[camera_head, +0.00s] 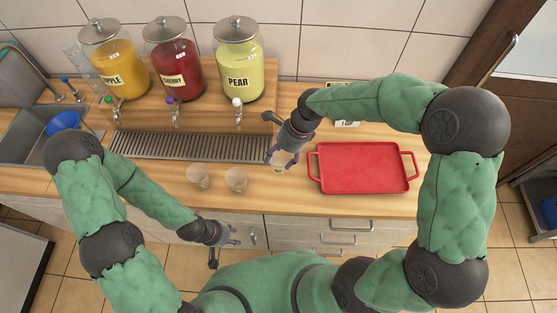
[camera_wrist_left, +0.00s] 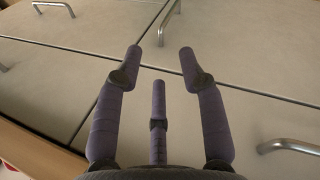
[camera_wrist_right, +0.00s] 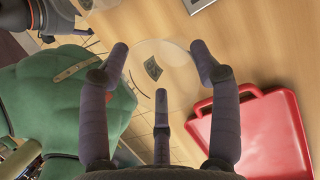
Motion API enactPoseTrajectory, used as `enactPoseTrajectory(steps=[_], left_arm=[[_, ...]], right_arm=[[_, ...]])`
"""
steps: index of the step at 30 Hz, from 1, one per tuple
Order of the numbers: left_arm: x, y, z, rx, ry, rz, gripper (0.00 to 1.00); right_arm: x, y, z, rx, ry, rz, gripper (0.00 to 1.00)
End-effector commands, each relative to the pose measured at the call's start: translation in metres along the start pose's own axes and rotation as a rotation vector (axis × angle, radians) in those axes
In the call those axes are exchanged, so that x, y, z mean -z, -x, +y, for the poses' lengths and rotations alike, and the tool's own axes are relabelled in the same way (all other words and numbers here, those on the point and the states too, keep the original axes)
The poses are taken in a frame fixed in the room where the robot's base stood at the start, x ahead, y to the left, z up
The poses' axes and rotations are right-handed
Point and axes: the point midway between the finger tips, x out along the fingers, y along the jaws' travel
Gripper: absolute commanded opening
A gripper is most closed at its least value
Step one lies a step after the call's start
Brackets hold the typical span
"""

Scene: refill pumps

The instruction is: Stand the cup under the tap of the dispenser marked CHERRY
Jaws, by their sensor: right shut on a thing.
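The CHERRY dispenser (camera_head: 172,62) is a jar of red liquid in the middle of three, with a purple-knobbed tap (camera_head: 174,116) above the drip grate (camera_head: 190,147). A clear cup (camera_wrist_right: 160,62) is between the fingers of my right gripper (camera_wrist_right: 158,58), which is shut on it. In the head view my right gripper (camera_head: 282,158) is right of the grate, left of the red tray; whether the cup touches the counter is unclear. Two other clear cups (camera_head: 197,177) (camera_head: 236,180) stand on the counter before the grate. My left gripper (camera_head: 233,240) is open and empty before the cabinet fronts.
The APPLE dispenser (camera_head: 116,64) stands left of CHERRY and the PEAR dispenser (camera_head: 238,64) right. A red tray (camera_head: 364,188) lies on the right of the counter. A sink with a blue bowl (camera_head: 63,121) is at the left. The grate is bare under the taps.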

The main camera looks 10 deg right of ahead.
Motion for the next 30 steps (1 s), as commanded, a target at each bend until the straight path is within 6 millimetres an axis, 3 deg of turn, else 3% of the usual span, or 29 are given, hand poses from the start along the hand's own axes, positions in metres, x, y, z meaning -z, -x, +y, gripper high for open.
enactPoseTrajectory(steps=[8,15,26,27,29,30], left_arm=[[0.0,-0.003,-0.001,0.0,0.0,0.0,0.4],[0.0,-0.009,-0.003,0.0,0.0,0.0,0.4],[0.0,-0.009,-0.003,0.0,0.0,0.0,0.4],[0.0,-0.009,-0.003,0.0,0.0,0.0,0.4],[0.0,-0.009,-0.003,0.0,0.0,0.0,0.4],[0.0,-0.009,-0.003,0.0,0.0,0.0,0.4]], right_arm=[[0.0,-0.015,-0.013,0.0,-0.001,0.0,0.49],[0.011,-0.041,-0.015,0.0,0.0,0.0,0.49],[0.011,-0.044,-0.015,0.001,0.0,0.0,0.49],[0.011,-0.043,-0.015,0.001,0.0,-0.001,0.74],[0.011,-0.043,-0.015,0.001,0.0,-0.001,0.88],[0.011,-0.043,-0.015,0.001,0.0,-0.001,0.88]])
